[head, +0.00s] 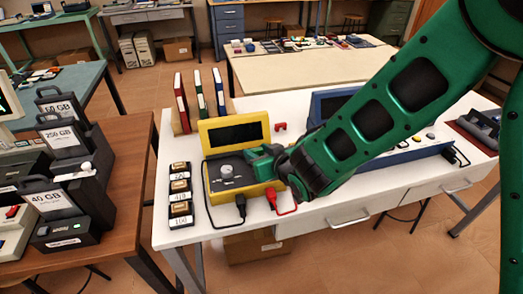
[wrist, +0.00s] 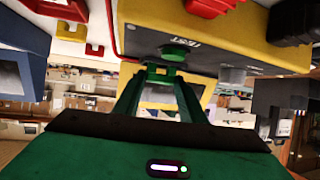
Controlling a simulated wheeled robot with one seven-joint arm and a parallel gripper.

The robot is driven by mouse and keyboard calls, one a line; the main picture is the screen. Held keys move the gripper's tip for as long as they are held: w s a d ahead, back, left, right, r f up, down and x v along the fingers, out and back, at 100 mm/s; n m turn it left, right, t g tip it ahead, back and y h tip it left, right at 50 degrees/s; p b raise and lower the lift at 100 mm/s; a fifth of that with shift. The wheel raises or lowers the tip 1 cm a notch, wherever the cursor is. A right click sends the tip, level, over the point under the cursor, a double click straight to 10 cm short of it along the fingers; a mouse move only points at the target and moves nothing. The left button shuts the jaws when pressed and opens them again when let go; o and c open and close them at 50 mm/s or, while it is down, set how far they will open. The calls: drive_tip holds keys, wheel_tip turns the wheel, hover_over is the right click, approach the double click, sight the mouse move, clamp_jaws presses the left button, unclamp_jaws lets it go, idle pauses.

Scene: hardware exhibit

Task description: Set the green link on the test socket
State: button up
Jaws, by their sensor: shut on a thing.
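The yellow test unit (head: 214,188) stands on the white table with its lid raised. In the wrist view its dark panel carries the word TEST beside a round green test socket (wrist: 174,53). My gripper (head: 262,158) is over the right part of the panel. In the wrist view my gripper (wrist: 160,78) is shut on the small green link (wrist: 162,72), held at the fingertips. The link is very close to the socket; I cannot tell whether they touch. In the head view the link and socket are hidden by my gripper and arm.
A red link (head: 281,127) lies on the table behind the unit. A red plug and cable (head: 272,198) and a black plug (head: 240,203) are at the unit's front. Labelled blocks (head: 180,195) stand to its left, and a blue unit (head: 400,153) to its right.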

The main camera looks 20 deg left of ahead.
drive_tip(key=shift+f, duration=0.2)
drive_tip(key=o, duration=0.8)
drive_tip(key=shift+c, duration=0.2)
